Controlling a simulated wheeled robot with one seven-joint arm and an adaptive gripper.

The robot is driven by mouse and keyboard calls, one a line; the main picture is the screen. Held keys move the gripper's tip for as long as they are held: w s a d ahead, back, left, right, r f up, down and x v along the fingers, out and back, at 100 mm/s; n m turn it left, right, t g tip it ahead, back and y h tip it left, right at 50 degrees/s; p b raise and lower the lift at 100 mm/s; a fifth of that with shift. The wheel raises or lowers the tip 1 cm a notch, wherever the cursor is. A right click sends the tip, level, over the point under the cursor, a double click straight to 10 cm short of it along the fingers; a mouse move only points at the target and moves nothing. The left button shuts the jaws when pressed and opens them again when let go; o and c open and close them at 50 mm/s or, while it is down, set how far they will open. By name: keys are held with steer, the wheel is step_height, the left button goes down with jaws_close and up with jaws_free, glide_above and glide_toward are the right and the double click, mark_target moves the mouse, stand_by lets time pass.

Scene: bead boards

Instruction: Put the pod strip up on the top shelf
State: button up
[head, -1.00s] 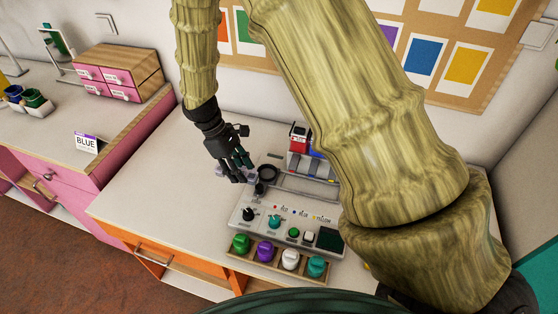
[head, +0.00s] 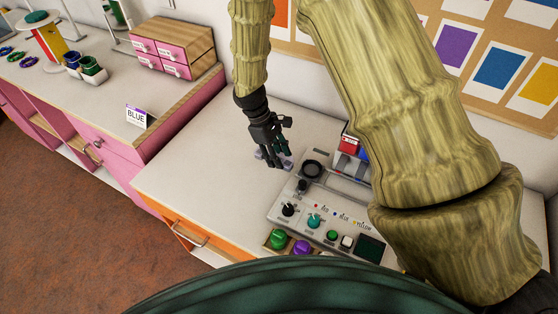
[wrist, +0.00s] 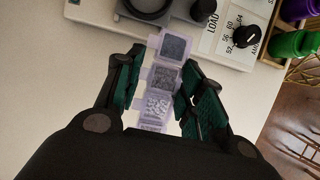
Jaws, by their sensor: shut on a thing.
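The pod strip (wrist: 165,77) is a pale translucent lilac strip with several square pods filled with grey or whitish bits. In the wrist view it lies between the green-padded fingers of my gripper (wrist: 155,98), which is shut on it. Its far end reaches toward the grey machine. In the head view my gripper (head: 275,160) is low over the white worktop, just left of the machine, and the strip (head: 264,156) shows only in small part around the fingers. I cannot tell whether the strip touches the worktop. No top shelf can be made out.
The grey machine (head: 298,211) with knobs and a dark ring stands right of my gripper. Green (head: 278,239) and purple (head: 302,247) jars stand in front of it. A pink counter with a BLUE sign (head: 136,115) and small drawers (head: 161,58) is at left. The worktop left of my gripper is clear.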

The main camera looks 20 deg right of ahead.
mark_target(276, 170)
steer(key=shift+w+f, duration=1.1)
steer(key=shift+f, duration=0.1)
steer(key=shift+s+f+p, duration=0.2)
steer(key=shift+f+p, duration=0.25)
steer(key=shift+f, duration=0.25)
steer(key=shift+s+f, duration=0.4)
steer(key=shift+s, duration=0.15)
steer(key=shift+w+f, duration=0.5)
steer(key=shift+f, duration=0.15)
steer(key=shift+s, duration=0.3)
steer(key=o, duration=1.1)
steer(key=shift+w, duration=0.2)
steer(key=shift+o, duration=0.2)
steer(key=shift+s, duration=0.1)
steer(key=shift+r, duration=0.1)
